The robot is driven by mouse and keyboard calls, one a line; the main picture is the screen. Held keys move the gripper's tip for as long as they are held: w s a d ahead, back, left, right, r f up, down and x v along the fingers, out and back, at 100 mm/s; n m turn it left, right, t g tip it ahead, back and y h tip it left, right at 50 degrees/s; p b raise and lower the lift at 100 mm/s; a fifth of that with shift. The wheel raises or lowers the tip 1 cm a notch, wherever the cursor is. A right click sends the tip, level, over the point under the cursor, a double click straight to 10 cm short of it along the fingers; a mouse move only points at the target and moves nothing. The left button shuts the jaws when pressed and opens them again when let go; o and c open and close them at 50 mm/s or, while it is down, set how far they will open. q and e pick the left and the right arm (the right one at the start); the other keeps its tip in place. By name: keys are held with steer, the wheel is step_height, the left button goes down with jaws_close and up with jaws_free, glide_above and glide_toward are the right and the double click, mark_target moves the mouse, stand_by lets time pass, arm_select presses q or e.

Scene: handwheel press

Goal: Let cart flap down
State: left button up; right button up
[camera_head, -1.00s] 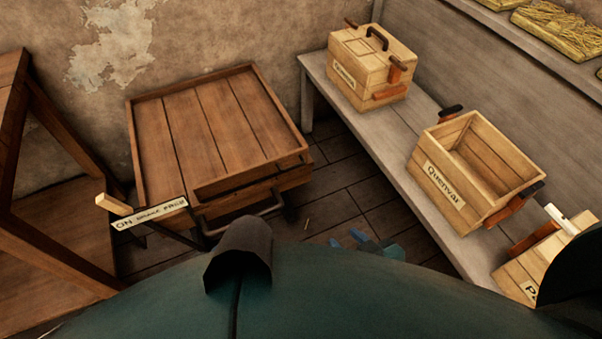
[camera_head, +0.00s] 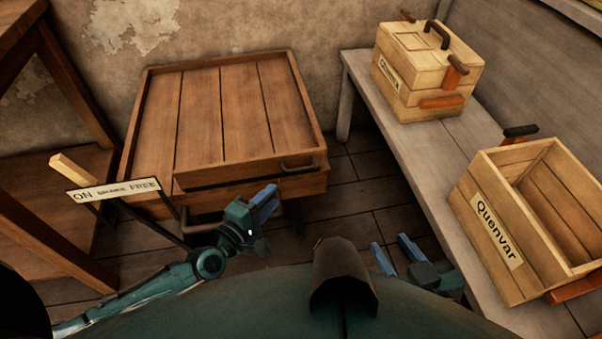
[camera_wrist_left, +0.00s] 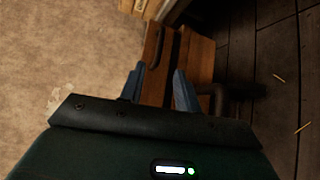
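The wooden cart (camera_head: 225,115) stands against the back wall, with raised rims around an empty plank bed. Its front board, which looks like the flap (camera_head: 235,176), stands up along the near edge, with a dark handle (camera_head: 298,165) at its right end. My left gripper (camera_head: 266,203) is just in front of and below this board, apart from the handle. In the left wrist view its two blue fingers are spread (camera_wrist_left: 158,84), with brown wood of the cart beyond and nothing gripped. My right gripper (camera_head: 396,253) is low beside the bench, fingers apart and empty.
A brake sign (camera_head: 115,190) reading ON and FREE stands at the cart's left front, its pale-tipped lever (camera_head: 72,173) at the ON end. A wooden frame (camera_head: 60,90) is at left. The bench (camera_head: 400,150) at right holds a closed crate (camera_head: 425,75) and an open crate (camera_head: 520,225).

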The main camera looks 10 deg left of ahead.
mark_target(298, 171)
arm_select(q)
steer(key=shift+b+x, duration=1.15)
steer(key=shift+x, duration=4.6)
arm_select(e)
steer(key=shift+w+a+f+n+t+y, duration=0.3)
steer(key=shift+w+f+t, duration=0.1)
steer(key=shift+w+t, duration=0.15)
arm_select(q)
jaws_close()
arm_select(e)
steer(key=shift+d, duration=0.1)
